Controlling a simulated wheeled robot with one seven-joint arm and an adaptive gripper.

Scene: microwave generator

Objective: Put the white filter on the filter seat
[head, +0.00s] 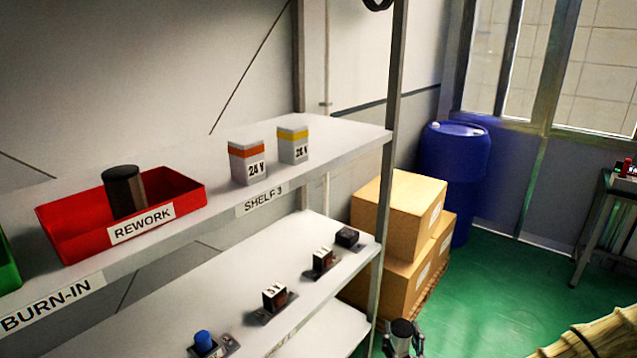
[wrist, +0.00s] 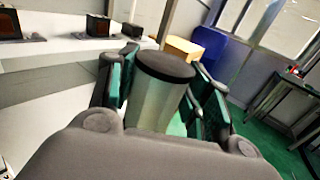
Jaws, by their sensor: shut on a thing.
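My gripper (head: 403,342) is at the bottom of the head view, right of the shelf unit. It is shut on a pale cylinder with a dark top, which looks like the white filter (head: 401,328). In the wrist view the filter (wrist: 154,98) stands between the two green-padded fingers of my gripper (wrist: 160,95), slightly tilted in the picture. Its lower end is hidden behind the gripper body. I cannot identify the filter seat for sure in either view.
The lower shelf (head: 235,297) holds several small parts on plates. Cardboard boxes (head: 395,215), a blue barrel (head: 453,165) and a table (head: 607,200) stand beyond.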

